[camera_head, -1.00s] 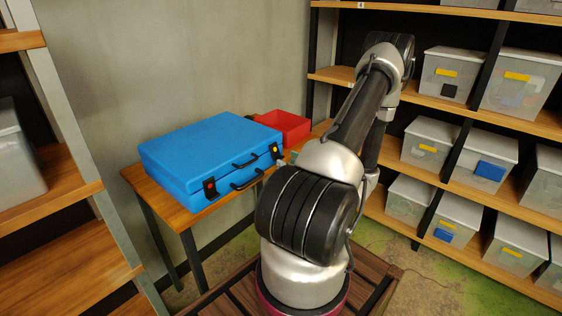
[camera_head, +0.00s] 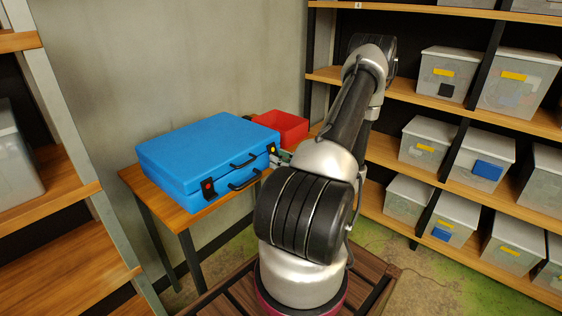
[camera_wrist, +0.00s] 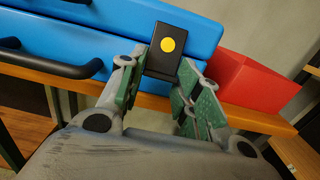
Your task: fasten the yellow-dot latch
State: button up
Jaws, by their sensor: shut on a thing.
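The yellow-dot latch (camera_wrist: 171,36) is a black plate with a yellow disc on the front of the blue case (camera_head: 205,150). In the head view the yellow-dot latch (camera_head: 273,150) is at the right end of the case front. My gripper (camera_wrist: 163,66) is shut on the latch, with a green-padded finger at each side of its lower part. The fingers hide some of the latch's lower edge. The case lid is down, with a dark seam below it. A red-dot latch (camera_head: 208,187) is at the left end of the front.
The case lies on a wooden table (camera_head: 128,175). Two black handles (camera_head: 243,180) stick out of its front. A red bin (camera_head: 283,127) stands behind the case's right end. Shelves with grey boxes (camera_head: 424,142) are at the right; another shelf (camera_head: 60,190) is at the left.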

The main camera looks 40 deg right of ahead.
jog(key=shift+w+f+t, duration=0.25)
jog(key=shift+w+t, duration=0.1)
jog(key=shift+t, duration=0.3)
jog(key=shift+w+f+t, duration=0.25)
jog(key=shift+w+t, duration=0.05)
jog(key=shift+t, duration=0.35)
jog(key=o, duration=1)
jog(key=v, duration=1.2)
jog(key=shift+r, duration=0.1)
